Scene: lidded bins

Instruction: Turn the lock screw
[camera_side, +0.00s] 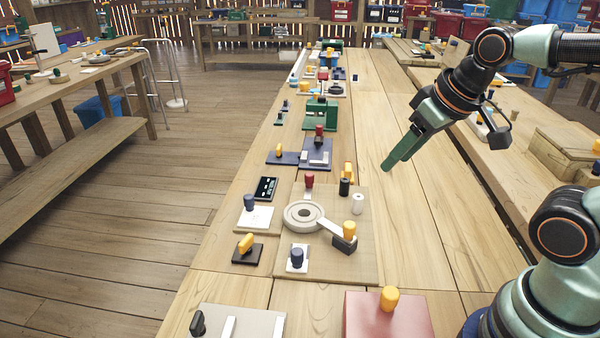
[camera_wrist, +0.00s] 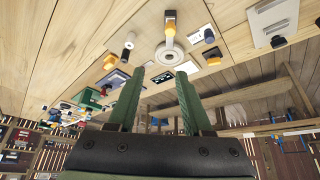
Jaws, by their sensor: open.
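I cannot tell for sure which piece is the lock screw. A wooden board (camera_side: 362,268) on the bench carries a round pale ring (camera_side: 303,216), a pale arm with a dark block and yellow knob (camera_side: 349,229), a red knob (camera_side: 309,180), a black cylinder (camera_side: 344,188) and a white cylinder (camera_side: 357,204). The ring (camera_wrist: 173,54) and a yellow knob (camera_wrist: 169,28) also show in the wrist view, beyond the fingers. My gripper (camera_side: 390,164) is above the bench, up and right of the board. In the wrist view its green fingers (camera_wrist: 158,92) are apart, with nothing held between them.
A pink box (camera_side: 372,318) stands in front. Bench right of the board is clear.

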